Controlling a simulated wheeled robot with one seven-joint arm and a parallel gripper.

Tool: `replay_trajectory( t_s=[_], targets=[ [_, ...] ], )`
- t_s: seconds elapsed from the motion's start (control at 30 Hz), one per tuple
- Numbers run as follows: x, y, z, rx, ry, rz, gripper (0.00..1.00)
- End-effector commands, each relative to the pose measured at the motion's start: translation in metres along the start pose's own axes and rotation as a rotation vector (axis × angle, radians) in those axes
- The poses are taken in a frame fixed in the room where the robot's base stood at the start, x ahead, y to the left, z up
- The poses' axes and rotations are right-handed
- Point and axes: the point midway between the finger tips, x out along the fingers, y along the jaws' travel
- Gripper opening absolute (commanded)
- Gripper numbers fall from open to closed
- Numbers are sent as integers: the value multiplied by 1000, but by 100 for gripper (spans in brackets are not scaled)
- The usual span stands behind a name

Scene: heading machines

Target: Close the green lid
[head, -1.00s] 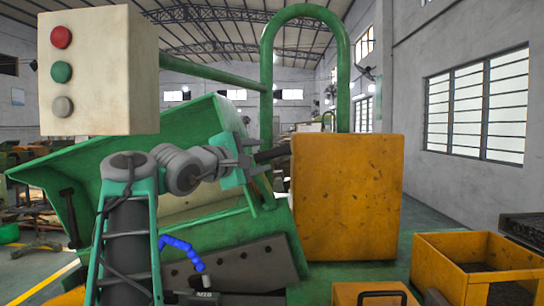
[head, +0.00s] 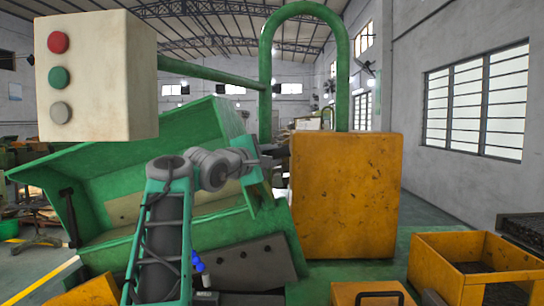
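The green lid (head: 105,180) is a large tray-like cover on the machine at the left and centre of the head view. It stands tilted open, with its hollow inner side showing. A dark handle-like part (head: 68,215) is at its left side. My arm rises in front of the lid and hides part of it. My gripper (head: 268,163) is at the arm's far end, by the lid's right side, left of the orange box. It is small and partly hidden by my wrist, so neither its finger opening nor any contact with the lid can be made out.
A cream control box (head: 95,80) with red, green and grey buttons hangs at upper left. A green pipe arch (head: 268,60) rises behind the lid. A tall orange box (head: 346,195) stands right of my gripper. An open orange bin (head: 475,265) is at lower right.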

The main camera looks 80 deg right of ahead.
Motion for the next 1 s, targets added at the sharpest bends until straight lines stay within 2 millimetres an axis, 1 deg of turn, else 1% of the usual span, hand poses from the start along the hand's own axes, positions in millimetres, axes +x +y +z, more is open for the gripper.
replay_trajectory(
  t_s=[0.03,0.2,0.3,1.0],
  targets=[
    [0,0,0,0,0,-1,20],
    [0,0,0,0,0,-1,6],
    [0,0,0,0,0,-1,0],
    [0,-1,0,0,0,-2,0]
  ],
)
